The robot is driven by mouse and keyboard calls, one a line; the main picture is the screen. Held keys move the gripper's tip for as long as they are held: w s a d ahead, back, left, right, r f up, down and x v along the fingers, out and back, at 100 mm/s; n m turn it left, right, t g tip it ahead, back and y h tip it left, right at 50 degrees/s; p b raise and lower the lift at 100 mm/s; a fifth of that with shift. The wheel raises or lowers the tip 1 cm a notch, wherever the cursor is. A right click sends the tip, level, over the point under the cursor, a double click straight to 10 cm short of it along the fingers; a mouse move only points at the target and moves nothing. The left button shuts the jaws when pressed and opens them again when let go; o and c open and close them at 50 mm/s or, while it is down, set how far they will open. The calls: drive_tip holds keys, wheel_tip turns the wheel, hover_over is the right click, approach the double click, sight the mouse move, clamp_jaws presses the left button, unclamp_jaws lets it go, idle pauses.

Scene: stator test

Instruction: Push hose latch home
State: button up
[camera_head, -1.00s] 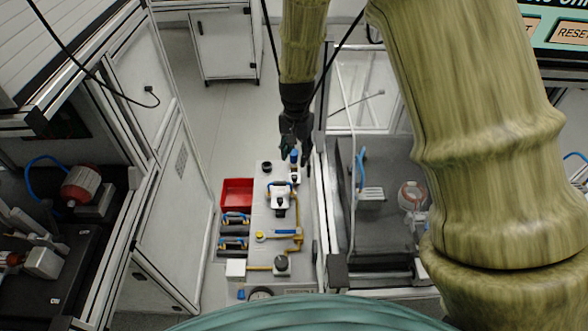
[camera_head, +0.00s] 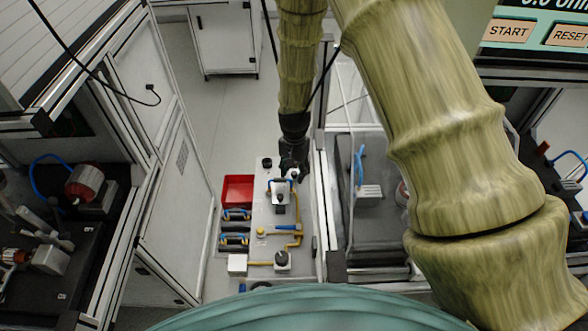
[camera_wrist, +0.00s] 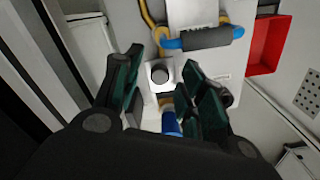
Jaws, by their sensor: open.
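My gripper (camera_wrist: 164,74) is open in the wrist view, its dark green fingers on either side of a small white block (camera_wrist: 151,82) with a round black knob. A blue hose-like piece (camera_wrist: 171,124) with a tan collar lies between the fingers, nearer the palm. No finger clearly touches these parts, and I cannot tell which of them is the latch. In the head view my gripper (camera_head: 292,171) is over the upper right part of the light grey panel (camera_head: 262,214) and hides most of this fitting.
A blue-ended black handle on a white block (camera_head: 279,197) stands close by; the handle (camera_wrist: 207,39) also shows in the wrist view. A red bin (camera_head: 238,189) lies left of the panel. A framed bench (camera_head: 385,235) stands close on the right.

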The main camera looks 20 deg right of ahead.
drive_tip(key=shift+f, duration=0.1)
clamp_jaws()
drive_tip(key=shift+w, duration=0.1)
drive_tip(key=w, duration=0.1)
drive_tip(key=w+d, duration=0.1)
drive_tip(key=w, duration=0.1)
drive_tip(key=shift+w, duration=0.1)
unclamp_jaws()
idle(0.4)
wheel_tip(320, 180, up, 12)
idle(0.6)
